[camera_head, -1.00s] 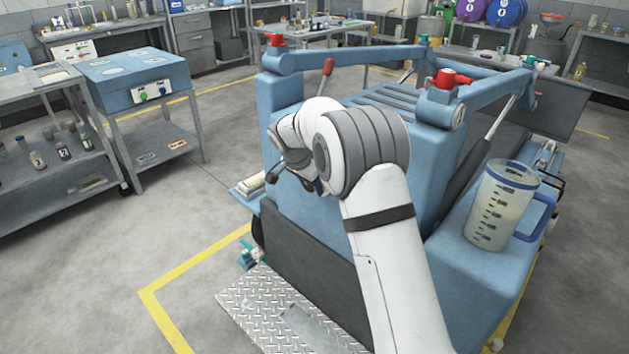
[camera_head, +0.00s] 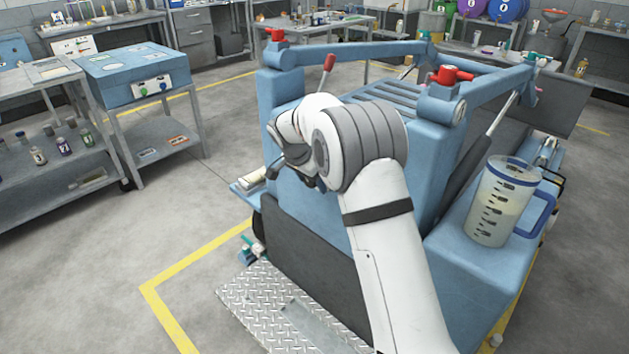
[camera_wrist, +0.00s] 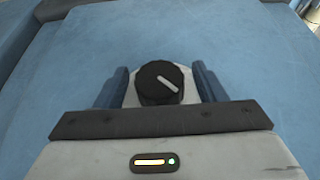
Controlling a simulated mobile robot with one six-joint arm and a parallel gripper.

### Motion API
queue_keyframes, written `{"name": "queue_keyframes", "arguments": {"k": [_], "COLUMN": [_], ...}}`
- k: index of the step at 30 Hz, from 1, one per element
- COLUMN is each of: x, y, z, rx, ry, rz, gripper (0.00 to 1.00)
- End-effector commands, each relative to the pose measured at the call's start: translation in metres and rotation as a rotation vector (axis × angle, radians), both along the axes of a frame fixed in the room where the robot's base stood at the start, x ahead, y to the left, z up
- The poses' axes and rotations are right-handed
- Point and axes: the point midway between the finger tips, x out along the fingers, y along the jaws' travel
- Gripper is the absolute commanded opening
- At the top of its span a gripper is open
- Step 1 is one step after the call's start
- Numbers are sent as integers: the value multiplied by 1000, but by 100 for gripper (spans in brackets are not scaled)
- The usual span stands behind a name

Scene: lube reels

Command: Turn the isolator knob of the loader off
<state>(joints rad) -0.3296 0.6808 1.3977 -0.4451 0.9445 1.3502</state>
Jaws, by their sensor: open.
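The isolator knob (camera_wrist: 157,84) is a dark round knob with a pale pointer stripe that slants from upper left to lower right. It stands on a pale plate on the blue body of the loader (camera_head: 290,95). My gripper (camera_wrist: 161,76) is open. In the wrist view its two blue fingers lie on the left and right of the knob, with a gap on each side. I cannot tell how far the fingertips are above the surface. In the head view my wrist hides the knob.
A clear measuring jug (camera_head: 495,205) with a blue handle stands on the loader's right side. Red-capped lift arms (camera_head: 350,52) and a red lever (camera_head: 328,64) are near my arm. A blue box (camera_head: 135,75) is on a cart at left.

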Motion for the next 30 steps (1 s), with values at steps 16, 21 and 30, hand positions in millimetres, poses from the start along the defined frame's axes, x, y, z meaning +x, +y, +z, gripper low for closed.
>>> {"name": "queue_keyframes", "arguments": {"k": [16,21,30], "x": [-18,-20,-21], "y": [20,22,21], "z": [64,72,74], "rx": [1,0,0], "ry": [-1,0,1], "rz": [1,0,2], "gripper": [64,64,64]}}
